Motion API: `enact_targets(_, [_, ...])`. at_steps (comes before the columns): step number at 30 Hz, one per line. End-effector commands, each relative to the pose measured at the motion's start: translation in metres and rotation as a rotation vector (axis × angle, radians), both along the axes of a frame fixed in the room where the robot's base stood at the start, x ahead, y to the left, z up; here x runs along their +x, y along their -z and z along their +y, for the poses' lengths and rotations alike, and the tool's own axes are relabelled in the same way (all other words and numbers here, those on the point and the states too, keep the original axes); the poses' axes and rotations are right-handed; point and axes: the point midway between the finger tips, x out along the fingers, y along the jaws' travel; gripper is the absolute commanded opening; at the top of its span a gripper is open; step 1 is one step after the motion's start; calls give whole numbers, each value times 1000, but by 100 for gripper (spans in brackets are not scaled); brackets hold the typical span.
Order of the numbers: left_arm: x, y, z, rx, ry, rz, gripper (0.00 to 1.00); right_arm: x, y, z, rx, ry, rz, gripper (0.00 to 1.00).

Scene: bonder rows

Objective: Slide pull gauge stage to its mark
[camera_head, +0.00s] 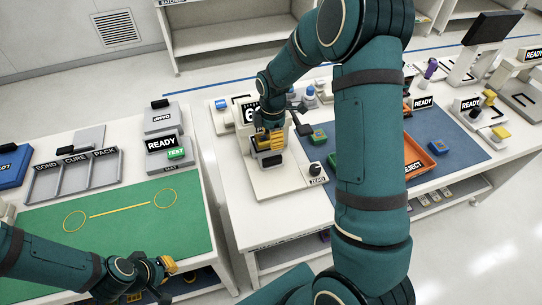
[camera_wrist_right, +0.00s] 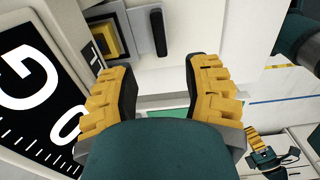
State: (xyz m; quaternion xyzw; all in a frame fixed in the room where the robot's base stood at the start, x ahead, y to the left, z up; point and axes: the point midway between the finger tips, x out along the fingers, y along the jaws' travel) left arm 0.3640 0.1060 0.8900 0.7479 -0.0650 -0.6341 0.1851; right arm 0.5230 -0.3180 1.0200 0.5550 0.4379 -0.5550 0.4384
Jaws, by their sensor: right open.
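There the gauge's dark lettered face (camera_wrist_right: 28,95) is at the left, and a black handle (camera_wrist_right: 158,32) is beyond the fingertips. The stage's mark cannot be made out. My left gripper (camera_head: 152,279) appears open and empty by the green mat.
The green mat (camera_head: 125,225) with yellow circles, a tray marked BOND, CURE, PACK (camera_head: 75,172) and a READY unit (camera_head: 163,146) are on the left bench. A blue mat (camera_head: 465,158) and an orange REJECT tray (camera_head: 418,153) are at right. A gap separates the benches.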

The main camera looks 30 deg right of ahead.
Motion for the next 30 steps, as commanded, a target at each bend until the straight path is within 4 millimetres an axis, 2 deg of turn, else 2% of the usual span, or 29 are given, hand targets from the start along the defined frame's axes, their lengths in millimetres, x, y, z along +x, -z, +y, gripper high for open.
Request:
enact_targets(1, [0,1,0,0,0,0,0,-1,12,0,0,0,6,48])
enact_targets(9, [0,2,0,0,0,-1,0,-1,65,0,1,1,4,48])
enact_targets(15, [0,2,0,0,0,-1,0,0,92,0,0,1,2,48])
enact_targets(21, [0,2,0,0,0,-1,0,0,104,0,0,3,1,48])
enact_targets(30, [0,2,0,0,0,-1,0,0,105,0,0,2,0,47])
